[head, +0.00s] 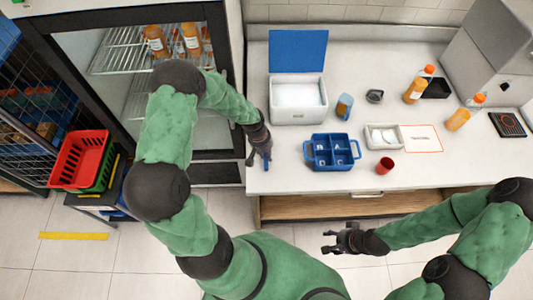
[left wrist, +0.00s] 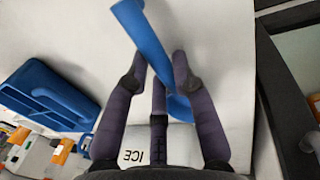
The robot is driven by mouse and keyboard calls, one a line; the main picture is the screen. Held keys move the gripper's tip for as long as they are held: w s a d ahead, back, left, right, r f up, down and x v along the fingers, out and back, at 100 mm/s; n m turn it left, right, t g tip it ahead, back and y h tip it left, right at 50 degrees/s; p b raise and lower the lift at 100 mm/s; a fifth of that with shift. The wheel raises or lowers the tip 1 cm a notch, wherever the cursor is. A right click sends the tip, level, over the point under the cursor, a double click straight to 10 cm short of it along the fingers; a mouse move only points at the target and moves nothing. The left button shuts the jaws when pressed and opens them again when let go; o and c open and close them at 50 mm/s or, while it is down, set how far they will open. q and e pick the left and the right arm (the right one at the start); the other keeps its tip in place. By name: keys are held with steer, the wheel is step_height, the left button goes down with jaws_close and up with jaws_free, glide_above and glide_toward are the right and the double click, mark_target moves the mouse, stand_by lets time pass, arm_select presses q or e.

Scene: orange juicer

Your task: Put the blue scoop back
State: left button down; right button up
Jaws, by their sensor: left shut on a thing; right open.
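The blue scoop (left wrist: 150,40) is held between the fingers of my left gripper (left wrist: 160,72), which shows shut on it in the left wrist view. In the head view only a small blue bit of the scoop (head: 267,161) shows below my left gripper (head: 259,151), near the counter's left end. The white ice box (head: 297,115) stands to the right of that gripper, its blue lid (head: 298,50) raised and pale contents inside. Its "ICE" label (left wrist: 132,156) shows in the left wrist view. My right gripper (head: 334,242) is open and empty, in front of the counter.
A blue compartment caddy (head: 332,166) stands in front of the ice box; it also shows in the left wrist view (left wrist: 40,88). Right of it are a white tray (head: 384,148), a red cup (head: 385,165) and orange bottles (head: 414,91). A fridge (head: 226,75) stands left.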

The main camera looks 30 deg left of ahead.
arm_select(q)
steer(key=shift+r, duration=0.1)
steer(key=c, duration=1)
jaws_free()
steer(key=shift+f, duration=0.2)
steer(key=shift+c, duration=0.2)
steer(key=shift+r, duration=0.1)
steer(key=shift+r, duration=0.15)
steer(key=p+v, duration=0.2)
steer(key=v, duration=1)
steer(key=shift+w, duration=0.1)
